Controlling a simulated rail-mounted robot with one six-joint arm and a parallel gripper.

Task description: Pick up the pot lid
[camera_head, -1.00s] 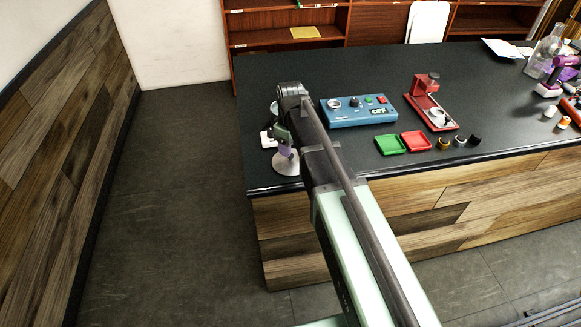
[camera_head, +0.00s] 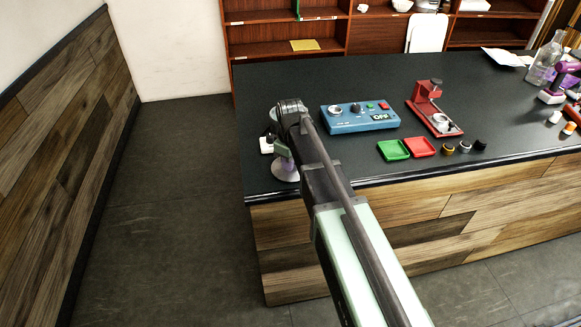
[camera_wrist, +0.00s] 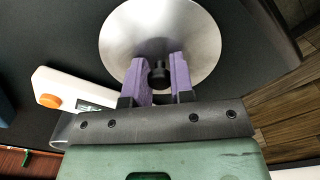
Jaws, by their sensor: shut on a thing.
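The pot lid (camera_wrist: 203,45) is a shiny silver disc with a black knob (camera_wrist: 158,74) at its middle. In the wrist view, the two purple fingers of my gripper (camera_wrist: 158,66) are shut on the knob from both sides. In the head view, the lid (camera_head: 285,170) shows below my arm's end, near the front left corner of the black counter (camera_head: 345,75). My arm hides part of the area around it. I cannot tell whether the lid touches the counter or is just above it.
A white device with an orange button (camera_wrist: 49,101) lies beside the lid. A blue control box (camera_head: 350,122) reading OFF, a red stand (camera_head: 430,105), and green (camera_head: 394,150) and red (camera_head: 420,147) trays are to the right. Floor is free left of the counter.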

